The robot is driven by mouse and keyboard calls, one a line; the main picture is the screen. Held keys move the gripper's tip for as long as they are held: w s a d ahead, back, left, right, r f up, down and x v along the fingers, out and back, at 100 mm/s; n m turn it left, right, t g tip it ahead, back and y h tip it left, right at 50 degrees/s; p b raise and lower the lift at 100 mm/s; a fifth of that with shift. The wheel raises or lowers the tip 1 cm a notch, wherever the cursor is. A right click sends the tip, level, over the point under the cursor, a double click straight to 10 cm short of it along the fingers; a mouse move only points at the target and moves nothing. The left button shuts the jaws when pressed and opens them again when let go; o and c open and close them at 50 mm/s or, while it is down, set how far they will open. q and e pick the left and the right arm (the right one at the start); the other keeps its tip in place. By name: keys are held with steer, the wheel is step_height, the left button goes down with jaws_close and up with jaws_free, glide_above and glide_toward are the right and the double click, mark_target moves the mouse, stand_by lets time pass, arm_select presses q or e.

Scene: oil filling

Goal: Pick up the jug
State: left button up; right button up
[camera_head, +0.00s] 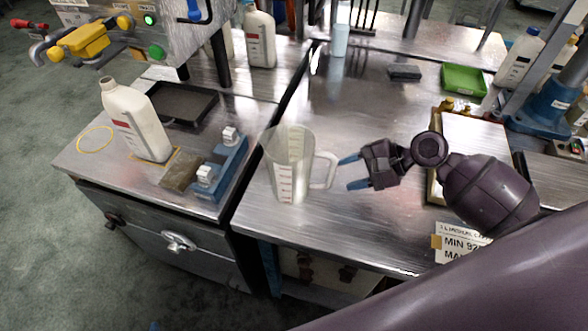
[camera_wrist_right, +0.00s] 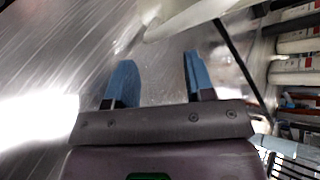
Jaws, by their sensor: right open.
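The jug (camera_head: 289,165) is a clear measuring jug with red markings. It stands upright on the metal table near its front left edge, with its handle (camera_head: 325,171) toward the right. My right gripper (camera_head: 345,172) is just right of the handle, fingers pointing at it, open and empty. In the right wrist view the blue fingers (camera_wrist_right: 158,80) are spread apart, and a pale translucent part of the jug (camera_wrist_right: 185,18) shows just beyond them. I cannot tell whether the handle is between the fingertips. My left gripper is not in view.
A white bottle (camera_head: 137,120) stands on the left bench, beside a blue fixture (camera_head: 222,168) and a dark tray (camera_head: 183,104). A green tray (camera_head: 463,79) and dark block (camera_head: 404,73) lie at the back. A framed panel (camera_head: 474,145) is behind my right arm. The table behind the jug is clear.

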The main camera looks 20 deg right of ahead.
steer(key=shift+b+x, duration=0.3)
steer(key=shift+x, duration=2.3)
steer(key=shift+s, duration=0.2)
steer(key=shift+c, duration=0.5)
jaws_close()
